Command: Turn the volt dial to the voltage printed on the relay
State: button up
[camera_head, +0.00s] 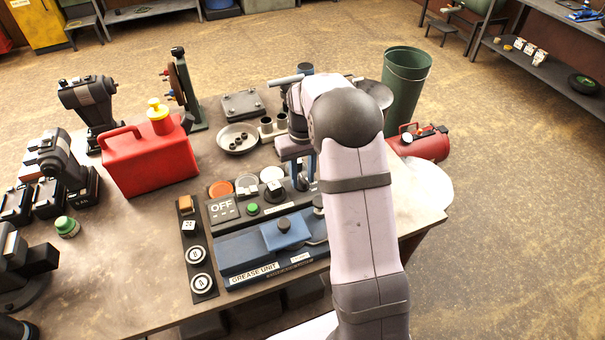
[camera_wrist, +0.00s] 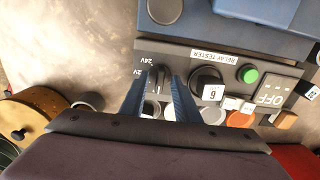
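The relay tester (camera_wrist: 225,58) is a dark panel, upside down in the wrist view. Its volt dial (camera_wrist: 157,80) is a black knob with a "24V" mark by it and another mark, partly hidden, ending in "2V". My gripper (camera_wrist: 159,88) has its two blue fingers on either side of this dial. The fingers look open, with the dial between them; contact is unclear. A round black part (camera_wrist: 207,76) beside it bears a white tag (camera_wrist: 213,92) reading 6 or 9. I cannot make out a voltage printed on a relay. In the head view my arm hides the dial.
A green button (camera_wrist: 248,75) and an "OFF" display (camera_wrist: 271,95) sit on the tester. The blue grease unit (camera_head: 245,250) adjoins it. A red can (camera_head: 150,160), a metal dish (camera_head: 238,139) and a green bin (camera_head: 406,80) stand around.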

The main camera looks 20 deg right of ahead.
jog(key=shift+c, duration=0.6)
grip_shut()
jog(key=shift+m, duration=0.4)
jog(key=m, duration=0.8)
jog(key=shift+o, duration=0.6)
grip_release()
